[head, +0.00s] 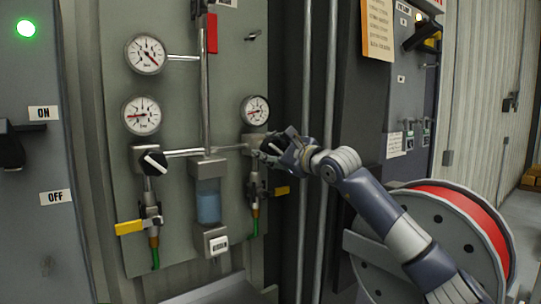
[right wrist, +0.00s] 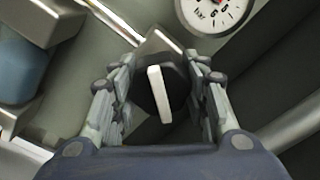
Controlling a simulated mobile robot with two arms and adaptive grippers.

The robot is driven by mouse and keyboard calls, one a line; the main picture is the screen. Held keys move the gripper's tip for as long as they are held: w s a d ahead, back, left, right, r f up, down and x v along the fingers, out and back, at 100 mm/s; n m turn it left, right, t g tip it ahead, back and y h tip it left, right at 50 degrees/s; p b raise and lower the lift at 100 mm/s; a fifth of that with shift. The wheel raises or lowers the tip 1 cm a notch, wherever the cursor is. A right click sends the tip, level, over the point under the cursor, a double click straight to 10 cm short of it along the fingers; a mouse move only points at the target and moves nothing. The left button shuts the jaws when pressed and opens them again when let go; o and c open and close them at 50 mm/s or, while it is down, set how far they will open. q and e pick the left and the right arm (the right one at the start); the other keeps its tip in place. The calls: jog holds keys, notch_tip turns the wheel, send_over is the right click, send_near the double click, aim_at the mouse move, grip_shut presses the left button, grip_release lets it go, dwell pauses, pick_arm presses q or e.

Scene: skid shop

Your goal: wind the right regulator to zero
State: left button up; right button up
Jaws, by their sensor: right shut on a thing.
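The right regulator is a black knob with a white bar handle, on a steel pipe to the right of the panel. In the right wrist view its knob (right wrist: 150,95) lies between my fingers, with the white bar near upright and slightly tilted. My right gripper (head: 275,148) is at the regulator and shut around the knob, which it largely hides in the head view. The right gauge (head: 255,110) sits just above, its red needle pointing left and a little down; part of it shows in the right wrist view (right wrist: 214,12). My left gripper is not in view.
The left regulator (head: 151,160) has two gauges (head: 145,54) above it. A blue-filled bowl (head: 208,203) hangs between the regulators. Yellow valve handles (head: 130,227) sit below. Vertical conduits (head: 308,220) and a red hose reel (head: 465,222) stand to the right.

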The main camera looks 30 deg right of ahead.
jog(key=n, duration=0.3)
jog(key=shift+r+n, duration=0.1)
jog(key=shift+n, duration=0.2)
jog(key=shift+d+n, duration=0.1)
jog(key=shift+n, duration=1.7)
jog(key=o, duration=1.1)
jog(key=shift+s+d, duration=0.2)
jog(key=shift+s, duration=2.8)
jog(key=shift+s+d, duration=0.15)
jog(key=shift+s, duration=2.8)
